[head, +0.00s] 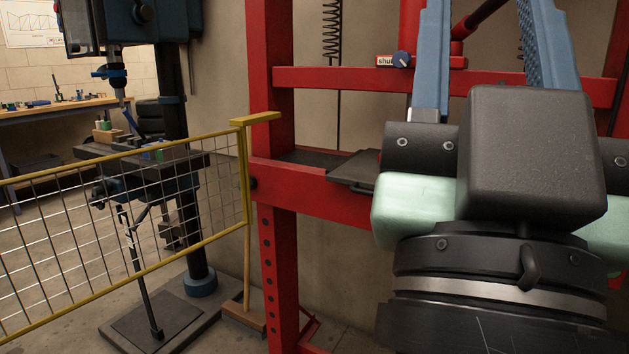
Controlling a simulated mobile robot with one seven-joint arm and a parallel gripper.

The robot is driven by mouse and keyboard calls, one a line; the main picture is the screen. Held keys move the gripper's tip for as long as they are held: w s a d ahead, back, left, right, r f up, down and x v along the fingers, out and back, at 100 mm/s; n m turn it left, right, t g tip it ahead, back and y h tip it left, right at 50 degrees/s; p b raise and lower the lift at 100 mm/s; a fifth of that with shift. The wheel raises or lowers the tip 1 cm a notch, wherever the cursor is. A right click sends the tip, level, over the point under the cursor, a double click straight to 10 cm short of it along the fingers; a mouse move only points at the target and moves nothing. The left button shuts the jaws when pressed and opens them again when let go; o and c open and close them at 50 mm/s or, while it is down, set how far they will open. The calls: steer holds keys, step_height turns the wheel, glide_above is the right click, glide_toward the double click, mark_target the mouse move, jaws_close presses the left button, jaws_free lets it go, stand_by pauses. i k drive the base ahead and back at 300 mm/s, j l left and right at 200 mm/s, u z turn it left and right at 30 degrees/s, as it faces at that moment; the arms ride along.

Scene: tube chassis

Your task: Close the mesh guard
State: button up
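The mesh guard (122,165) is a yellow frame with wire mesh, at the left of the head view. It runs from the left edge of the picture to its upright end bar beside the red press frame (285,225). A flat yellow tab (255,118) sticks out at its top right corner, in front of the red post. The guard's left end is out of view, and I cannot tell where it hinges. My gripper (492,25) is at the right, well apart from the guard. Its two blue fingers are spread with nothing seen between them. The fingertips reach the top edge of the picture.
A dark drill press (176,200) stands behind the mesh. A workbench (60,108) with small items is at the far left. The red frame's crossbars and a dark plate (355,170) lie behind my gripper. A wooden-handled broom (247,280) stands by the red post.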

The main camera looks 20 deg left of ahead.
mark_target(7, 338)
steer(key=j+z, duration=0.35)
steer(key=k+j+z, duration=0.1)
steer(key=z, duration=0.25)
steer(key=k+j+z, duration=0.1)
steer(key=z, duration=0.25)
steer(key=k+j+z, duration=0.25)
steer(key=z, duration=0.2)
steer(key=k+j+z, duration=0.3)
steer(key=z, duration=0.15)
steer(key=k+j+z, duration=0.2)
steer(key=z, duration=0.3)
steer(key=k+j+u, duration=0.1)
steer(key=k+u, duration=0.3)
steer(key=k+j+u, duration=0.2)
steer(key=u, duration=0.2)
steer(key=k+j+u, duration=0.8)
steer(key=i+l, duration=0.05)
steer(key=i, duration=0.05)
